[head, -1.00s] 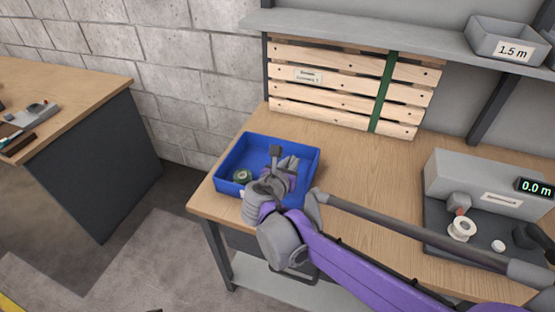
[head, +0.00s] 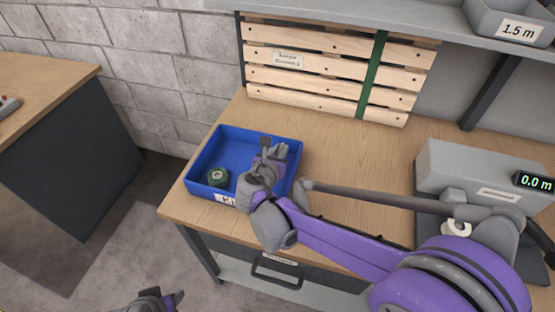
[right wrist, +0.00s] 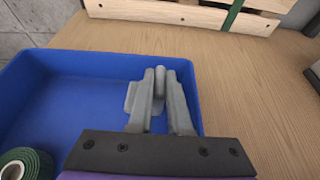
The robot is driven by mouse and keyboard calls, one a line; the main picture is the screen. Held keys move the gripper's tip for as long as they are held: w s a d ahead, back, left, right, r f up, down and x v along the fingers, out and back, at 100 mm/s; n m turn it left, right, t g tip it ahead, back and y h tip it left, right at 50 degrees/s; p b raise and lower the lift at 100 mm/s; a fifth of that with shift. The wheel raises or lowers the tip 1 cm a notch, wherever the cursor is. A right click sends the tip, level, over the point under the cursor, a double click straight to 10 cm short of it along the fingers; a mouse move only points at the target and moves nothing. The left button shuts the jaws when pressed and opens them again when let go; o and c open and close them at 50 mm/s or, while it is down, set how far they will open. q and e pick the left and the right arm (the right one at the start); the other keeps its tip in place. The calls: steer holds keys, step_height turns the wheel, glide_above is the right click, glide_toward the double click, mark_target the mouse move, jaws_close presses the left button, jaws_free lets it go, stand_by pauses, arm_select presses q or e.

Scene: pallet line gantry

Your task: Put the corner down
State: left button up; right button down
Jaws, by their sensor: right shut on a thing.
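My right gripper (head: 268,162) is over the right part of a blue tray (head: 207,158) on the bench. In the right wrist view, my right gripper (right wrist: 165,85) is shut on a small grey piece, the corner (right wrist: 131,97), which sticks out left of the fingers. The fingers hide much of it. It appears inside the tray's outline; I cannot tell whether it touches the floor. A green roll (head: 217,177) lies in the tray's front left and shows in the right wrist view (right wrist: 22,164). My left gripper (head: 158,300) shows partly at the bottom edge.
A slatted wooden panel with a green strap (head: 372,75) stands at the bench's back. A grey device (head: 470,180) with a 0.0 m display stands right. A shelf with a grey bin (head: 505,25) hangs above. The bench (head: 330,150) between tray and device is clear behind my arm.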

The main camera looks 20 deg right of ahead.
steer(key=shift+f+b, duration=0.35)
steer(key=shift+f, duration=1.5)
steer(key=shift+f, duration=0.2)
steer(key=c, duration=0.9)
jaws_free()
steer(key=shift+r, duration=0.1)
steer(key=shift+o, duration=0.2)
steer(key=shift+r, duration=0.1)
steer(key=shift+s+a+r, duration=0.15)
steer(key=shift+s+r, duration=0.05)
steer(key=p+v, duration=0.1)
steer(key=v, duration=1)
steer(key=shift+s, duration=0.15)
